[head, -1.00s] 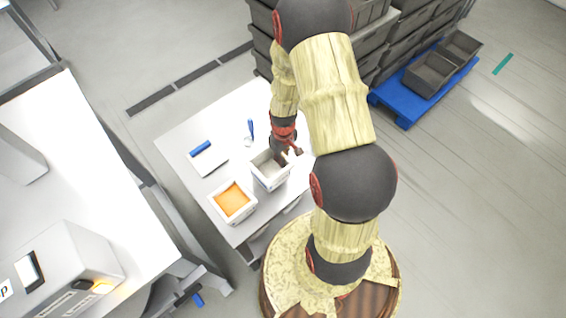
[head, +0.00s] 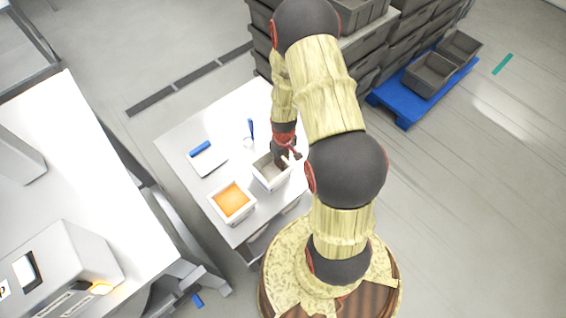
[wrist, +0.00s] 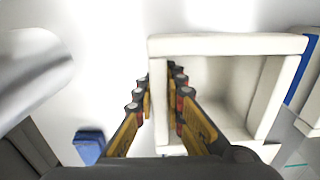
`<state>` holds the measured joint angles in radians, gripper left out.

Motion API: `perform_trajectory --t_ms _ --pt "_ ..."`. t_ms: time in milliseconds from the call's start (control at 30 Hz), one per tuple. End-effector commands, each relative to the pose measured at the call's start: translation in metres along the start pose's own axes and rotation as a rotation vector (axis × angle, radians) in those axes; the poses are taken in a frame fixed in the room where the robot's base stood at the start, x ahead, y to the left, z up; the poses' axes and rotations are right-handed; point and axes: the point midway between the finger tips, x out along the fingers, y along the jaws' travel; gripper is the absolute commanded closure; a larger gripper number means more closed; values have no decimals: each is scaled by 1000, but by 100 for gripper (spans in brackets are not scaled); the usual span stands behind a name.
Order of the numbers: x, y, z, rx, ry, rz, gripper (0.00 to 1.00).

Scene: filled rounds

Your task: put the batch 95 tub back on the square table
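A pale, square, empty-looking tub (head: 268,181) stands on the small white square table (head: 180,135), near its right side. In the wrist view the tub (wrist: 230,44) shows its open top and pale inside. My gripper (head: 284,161) reaches down over the tub's far right part. In the wrist view my gripper (wrist: 160,90) has one finger on each side of a tub wall and looks shut on it. No batch number is readable. A second white tub (head: 249,213) with orange filling stands next to it at the table's front corner.
A white card with a blue roll (head: 200,147) and a blue upright tool (head: 251,128) lie on the table behind the tubs. A white bench with a machine (head: 65,262) is at left. Stacked grey crates (head: 375,60) and a blue pallet (head: 405,115) stand behind.

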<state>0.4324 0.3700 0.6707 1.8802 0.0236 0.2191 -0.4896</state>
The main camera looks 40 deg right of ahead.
Motion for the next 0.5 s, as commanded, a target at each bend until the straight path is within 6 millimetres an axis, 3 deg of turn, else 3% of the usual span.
perform_trajectory --t_ms 267,500 --pt "0 0 0 0 0 0 72" --pt "-1 0 0 0 0 0 72"
